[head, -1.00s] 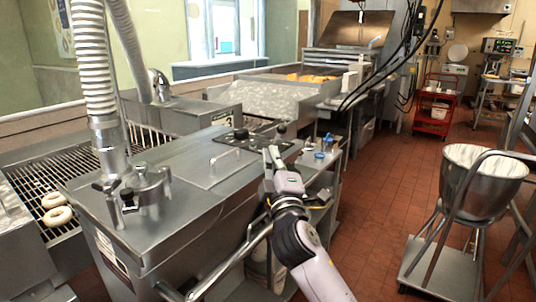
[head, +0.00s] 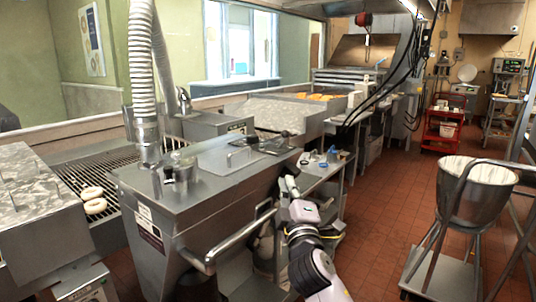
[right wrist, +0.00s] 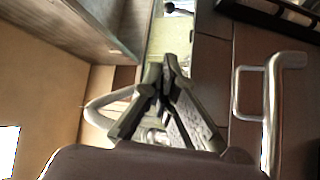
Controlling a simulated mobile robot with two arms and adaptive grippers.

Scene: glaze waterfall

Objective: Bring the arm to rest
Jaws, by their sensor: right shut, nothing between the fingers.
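My right arm comes up from the bottom of the head view. Its gripper (head: 288,187) is beside the near right side of the steel glazing machine (head: 205,185), below the level of its top. In the right wrist view the gripper's dark fingers (right wrist: 166,72) meet at their tips, with nothing between them. The left gripper does not show.
A curved steel handle bar (head: 228,243) sticks out from the machine near my right arm. A steel side table (head: 318,172) with small blue items is just beyond. A mixing bowl (head: 478,190) on a stand is at right. Red tiled floor (head: 390,215) lies clear between.

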